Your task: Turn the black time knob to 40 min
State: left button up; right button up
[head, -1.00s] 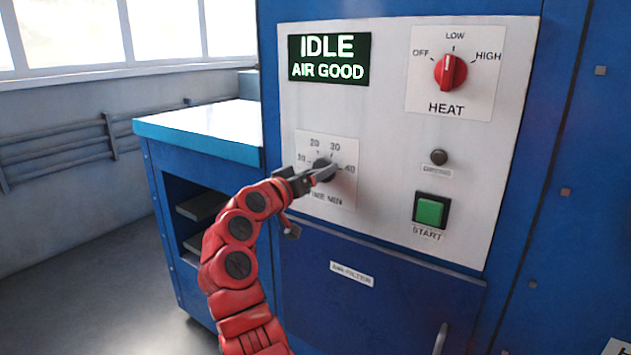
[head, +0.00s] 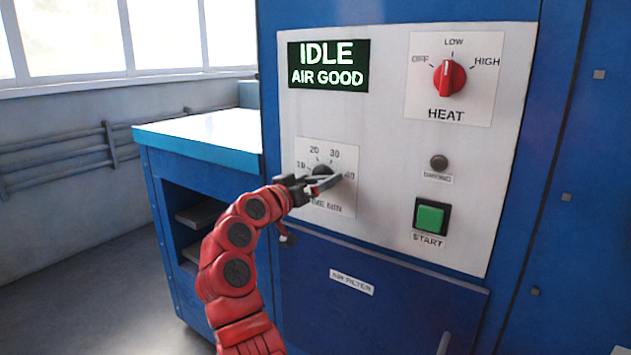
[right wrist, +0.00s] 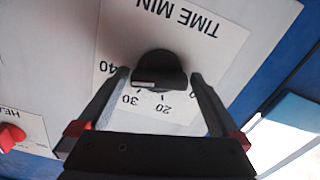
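The black time knob (head: 322,171) sits on a white dial plate marked in minutes on the machine's panel. My right gripper (head: 329,182) is at the knob and partly covers it. In the right wrist view the dial appears upside down, and the knob (right wrist: 159,69) lies between the two spread fingers (right wrist: 160,76). A narrow gap shows on each side of the knob, so the fingers look open around it. A white mark on the knob lies on the side of the 30 and 40 marks; its exact setting is unclear. My left gripper is out of view.
The display (head: 328,65) reads IDLE, AIR GOOD. The red heat knob (head: 450,78) is upper right. The air filter door (head: 400,305) is below; a blue bench (head: 205,135) stands left.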

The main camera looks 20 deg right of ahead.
jog(key=p+v, duration=0.1)
jog(key=v, duration=1.6)
jog(key=shift+p, duration=0.4)
jog(key=shift+s+a, duration=0.1)
jog(key=shift+a, duration=0.05)
